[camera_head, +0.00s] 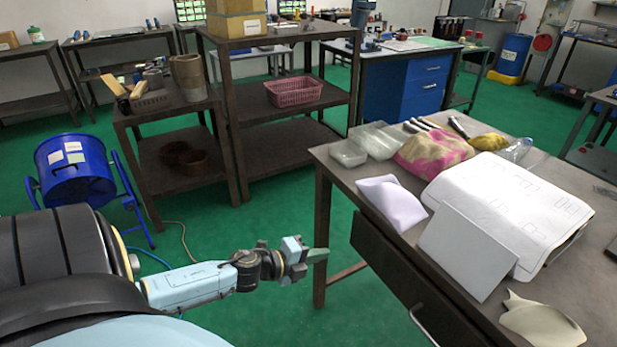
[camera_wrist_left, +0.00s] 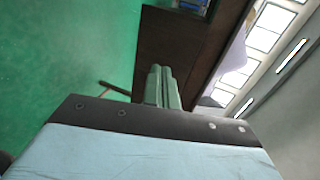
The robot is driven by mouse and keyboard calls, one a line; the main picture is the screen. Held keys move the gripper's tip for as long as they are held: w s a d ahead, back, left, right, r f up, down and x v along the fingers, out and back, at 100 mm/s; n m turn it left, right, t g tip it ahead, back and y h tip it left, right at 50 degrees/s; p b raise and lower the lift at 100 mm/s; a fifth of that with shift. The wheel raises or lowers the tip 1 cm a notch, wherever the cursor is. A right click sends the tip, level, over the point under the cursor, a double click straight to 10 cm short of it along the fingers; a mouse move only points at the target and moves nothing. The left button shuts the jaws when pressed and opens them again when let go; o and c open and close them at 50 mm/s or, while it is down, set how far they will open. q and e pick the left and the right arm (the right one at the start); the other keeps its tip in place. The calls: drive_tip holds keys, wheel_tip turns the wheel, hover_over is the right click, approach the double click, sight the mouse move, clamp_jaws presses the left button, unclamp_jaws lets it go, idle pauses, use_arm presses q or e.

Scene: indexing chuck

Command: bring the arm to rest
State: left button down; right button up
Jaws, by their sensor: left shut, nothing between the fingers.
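My left arm comes in low from the left in the head view and reaches toward the workbench. My left gripper (camera_head: 318,255) is at its end, in the air just left of the bench's near leg and drawer side. In the left wrist view the two green fingers of the left gripper (camera_wrist_left: 162,88) lie side by side, closed with nothing between them. The dark side of the bench (camera_wrist_left: 185,45) shows beyond the fingertips. My right gripper is in neither view. No indexing chuck can be made out.
A dark shelf (camera_head: 272,100) with a pink basket (camera_head: 293,91) stands behind. A blue drum (camera_head: 75,170) stands at left. Green floor between is open.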

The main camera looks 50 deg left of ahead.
use_arm(q)
drive_tip(key=shift+v, duration=1.2)
drive_tip(key=s+f+n+g+y, duration=0.2)
drive_tip(key=s+f+n, duration=0.2)
drive_tip(key=f, duration=0.3)
drive_tip(key=s+a+f+n+g+y, duration=0.1)
drive_tip(key=s+f+n, duration=0.25)
drive_tip(key=f, duration=0.45)
drive_tip(key=s+f+n+g+y, duration=0.2)
drive_tip(key=s+f+n, duration=0.15)
drive_tip(key=f, duration=0.35)
drive_tip(key=s+d+f+n+g, duration=0.2)
drive_tip(key=s+d+f, duration=0.2)
drive_tip(key=s, duration=0.4)
drive_tip(key=s+d+f+n+g, duration=0.3)
drive_tip(key=s+d+f, duration=0.2)
drive_tip(key=s, duration=0.4)
drive_tip(key=s+d+f+n+g+h, duration=0.1)
drive_tip(key=s+d+f+n+g, duration=0.1)
drive_tip(key=s+d+f, duration=0.3)
drive_tip(key=s+f+g, duration=0.1)
drive_tip(key=s, duration=0.2)
drive_tip(key=shift+s+f, duration=0.2)
drive_tip(key=shift+f, duration=0.1)
